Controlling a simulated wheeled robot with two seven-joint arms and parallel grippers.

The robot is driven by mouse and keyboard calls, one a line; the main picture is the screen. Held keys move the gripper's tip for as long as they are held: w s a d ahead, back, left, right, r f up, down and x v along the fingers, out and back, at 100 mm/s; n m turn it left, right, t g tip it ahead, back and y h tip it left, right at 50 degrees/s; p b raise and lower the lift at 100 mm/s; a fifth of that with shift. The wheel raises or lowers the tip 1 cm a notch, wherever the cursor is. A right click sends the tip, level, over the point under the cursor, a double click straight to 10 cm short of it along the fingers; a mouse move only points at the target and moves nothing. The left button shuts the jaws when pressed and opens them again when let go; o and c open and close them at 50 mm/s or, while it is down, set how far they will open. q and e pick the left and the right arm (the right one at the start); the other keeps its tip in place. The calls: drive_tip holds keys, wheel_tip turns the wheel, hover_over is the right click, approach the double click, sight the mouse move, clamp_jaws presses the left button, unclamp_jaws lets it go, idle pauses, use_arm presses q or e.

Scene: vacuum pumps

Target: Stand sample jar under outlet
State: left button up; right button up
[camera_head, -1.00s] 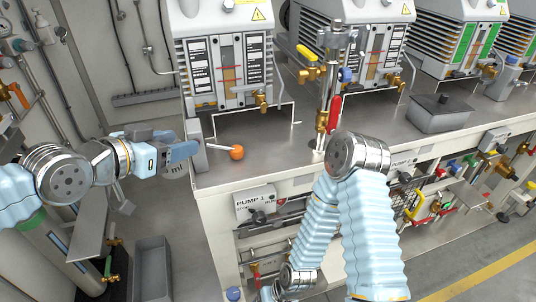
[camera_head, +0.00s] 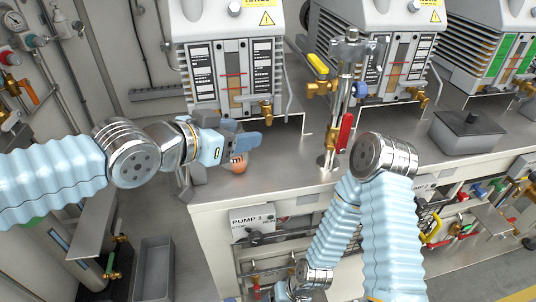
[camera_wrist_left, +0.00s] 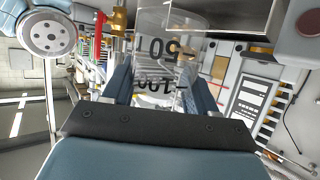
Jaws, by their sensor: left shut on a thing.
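My left gripper (camera_head: 248,141) is shut on the clear sample jar (camera_head: 238,157), over the front left corner of the bench. In the left wrist view the jar (camera_wrist_left: 170,45), with black "50" and "100" marks, sits between the fingers of the left gripper (camera_wrist_left: 163,88). I cannot tell whether its base touches the bench. The brass outlet valve (camera_head: 266,110) on the front of the leftmost pump (camera_head: 236,75) is behind and right of the jar, apart from it.
A brass valve post with a red handle (camera_head: 345,132) stands to the right. A grey lidded box (camera_head: 468,133) is farther right. The bench between ball and post is clear.

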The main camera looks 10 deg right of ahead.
use_arm(q)
drive_tip(key=shift+w+d+f, duration=0.65)
drive_tip(key=shift+d+f, duration=0.45)
drive_tip(key=shift+f, duration=0.05)
drive_tip(key=shift+w+d+f, duration=0.7)
drive_tip(key=shift+d+f, duration=0.4)
drive_tip(key=shift+f, duration=0.1)
drive_tip(key=shift+w+d+f, duration=0.65)
drive_tip(key=shift+d+f, duration=0.45)
drive_tip(key=shift+f, duration=0.05)
drive_tip(key=shift+w+d+f+b, duration=0.1)
drive_tip(key=shift+f+b, duration=0.25)
drive_tip(key=shift+f, duration=1.3)
drive_tip(key=shift+f, duration=0.15)
drive_tip(key=o, duration=1.2)
drive_tip(key=shift+c, duration=0.2)
